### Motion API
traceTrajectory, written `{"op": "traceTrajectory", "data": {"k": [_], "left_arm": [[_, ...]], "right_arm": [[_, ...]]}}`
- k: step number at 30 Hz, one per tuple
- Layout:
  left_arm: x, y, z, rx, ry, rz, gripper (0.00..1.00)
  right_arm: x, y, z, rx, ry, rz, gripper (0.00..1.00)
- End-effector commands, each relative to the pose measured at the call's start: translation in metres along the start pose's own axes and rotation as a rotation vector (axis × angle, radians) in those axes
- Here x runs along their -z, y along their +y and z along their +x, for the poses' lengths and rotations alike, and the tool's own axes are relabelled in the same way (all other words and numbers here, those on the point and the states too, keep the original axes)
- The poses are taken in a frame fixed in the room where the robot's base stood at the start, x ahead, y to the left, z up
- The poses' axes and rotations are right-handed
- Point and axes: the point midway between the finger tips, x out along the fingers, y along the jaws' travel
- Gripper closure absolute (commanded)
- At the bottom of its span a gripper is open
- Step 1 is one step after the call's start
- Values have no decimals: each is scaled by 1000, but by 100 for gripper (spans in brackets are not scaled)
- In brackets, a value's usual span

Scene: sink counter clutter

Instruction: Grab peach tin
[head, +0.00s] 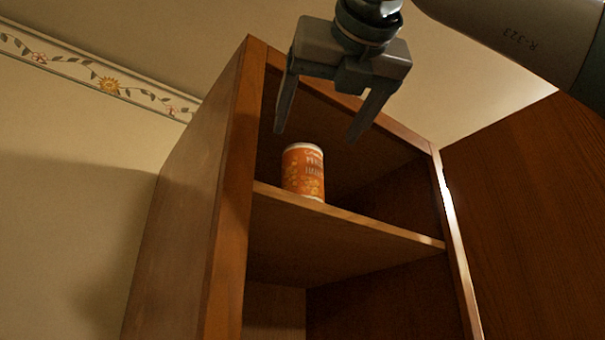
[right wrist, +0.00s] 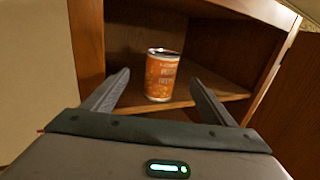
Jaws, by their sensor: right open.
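The peach tin (head: 303,172) is an orange can with pale rims and light lettering. It stands upright on the upper shelf of an open wooden cabinet, near the shelf's front edge. My right gripper (head: 317,137) is open and empty, in front of the cabinet and above the tin in the head view. In the right wrist view the tin (right wrist: 161,75) shows beyond and between the two spread fingers (right wrist: 158,88), apart from them. My left gripper is not in view.
The shelf (head: 340,222) has free room to the right of the tin. The cabinet's left side wall (head: 205,190) stands close to the tin. An open wooden door (head: 530,220) is at the right. The compartment below looks empty.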

Motion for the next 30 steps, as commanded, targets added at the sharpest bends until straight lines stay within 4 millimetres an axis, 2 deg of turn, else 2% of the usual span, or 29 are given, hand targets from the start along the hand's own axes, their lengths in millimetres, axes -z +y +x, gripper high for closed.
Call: {"op": "traceTrajectory", "data": {"k": [1, 6, 12, 16, 30], "left_arm": [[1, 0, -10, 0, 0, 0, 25], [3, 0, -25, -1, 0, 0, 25], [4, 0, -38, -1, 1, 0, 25], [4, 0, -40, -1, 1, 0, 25], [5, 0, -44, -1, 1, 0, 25]], "right_arm": [[-4, 0, 10, 1, 2, -1, 22], [-4, -1, 41, 1, 3, -1, 22], [-3, 0, 67, 0, 0, 0, 22], [-1, 0, 74, 0, 0, 0, 22], [-2, -1, 78, 1, 0, 0, 22]]}}
